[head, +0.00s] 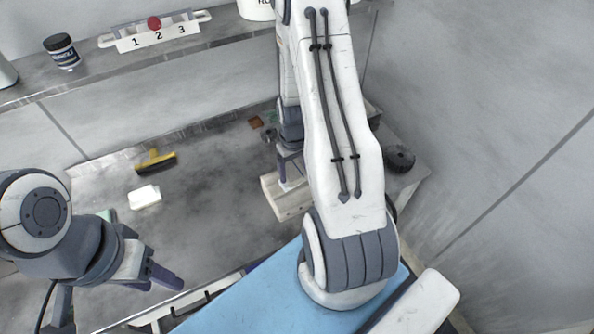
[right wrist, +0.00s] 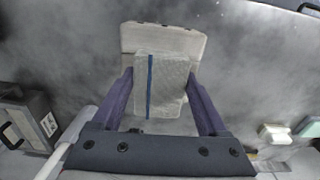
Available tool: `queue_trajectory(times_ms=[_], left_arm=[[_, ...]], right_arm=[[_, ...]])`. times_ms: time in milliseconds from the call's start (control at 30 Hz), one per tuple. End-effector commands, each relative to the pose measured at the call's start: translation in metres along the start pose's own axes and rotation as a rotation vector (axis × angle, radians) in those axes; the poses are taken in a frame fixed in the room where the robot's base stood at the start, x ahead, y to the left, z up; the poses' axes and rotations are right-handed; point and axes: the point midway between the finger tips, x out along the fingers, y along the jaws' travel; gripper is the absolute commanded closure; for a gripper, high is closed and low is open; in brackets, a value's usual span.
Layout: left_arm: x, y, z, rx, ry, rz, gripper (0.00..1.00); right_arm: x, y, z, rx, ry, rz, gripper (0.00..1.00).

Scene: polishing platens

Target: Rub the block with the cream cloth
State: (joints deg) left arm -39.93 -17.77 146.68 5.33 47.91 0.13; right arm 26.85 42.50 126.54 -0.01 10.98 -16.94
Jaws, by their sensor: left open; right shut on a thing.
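The block (head: 289,198) is a pale beige slab on the grey worktop, partly hidden by my right arm in the head view. It also shows in the right wrist view (right wrist: 165,38), just beyond the fingers. My right gripper (right wrist: 160,85) is shut on the cream cloth (right wrist: 168,80), a pale woven piece with a blue stripe. The cloth overlaps the near part of the block in that view; I cannot tell whether it presses on it. In the head view only a small pale bit of cloth shows. My left gripper (head: 118,298) is open and empty at the lower left, apart from the block.
A white block-like item (head: 144,196) and a yellow-handled brush (head: 156,161) lie left on the worktop. A dark round thing (head: 399,158) stands at the right. A shelf behind holds a jar (head: 62,51) and a 1-2-3 sign (head: 157,37). The worktop's middle is clear.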

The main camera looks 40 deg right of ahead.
Motion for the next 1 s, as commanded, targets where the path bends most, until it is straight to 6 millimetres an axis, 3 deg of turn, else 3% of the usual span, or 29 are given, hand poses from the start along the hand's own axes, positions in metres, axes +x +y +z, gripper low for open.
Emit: queue_trajectory(times_ms=[100,333,900,1000], left_arm=[[-0.013,0.001,-0.001,0.0,0.0,0.0,0.5],[-0.027,0.002,-0.001,0.001,0.0,0.0,0.5],[-0.026,0.002,-0.001,0.001,0.0,0.0,0.5],[-0.021,0.002,-0.001,0.001,0.0,0.0,0.5]], right_arm=[[-0.016,-0.002,-0.001,-0.003,0.0,0.0,0.68],[-0.031,-0.004,-0.001,-0.005,-0.001,0.0,0.68],[-0.032,-0.003,-0.001,-0.005,0.0,0.0,0.68],[-0.028,-0.012,-0.003,-0.017,0.0,0.0,0.68]])
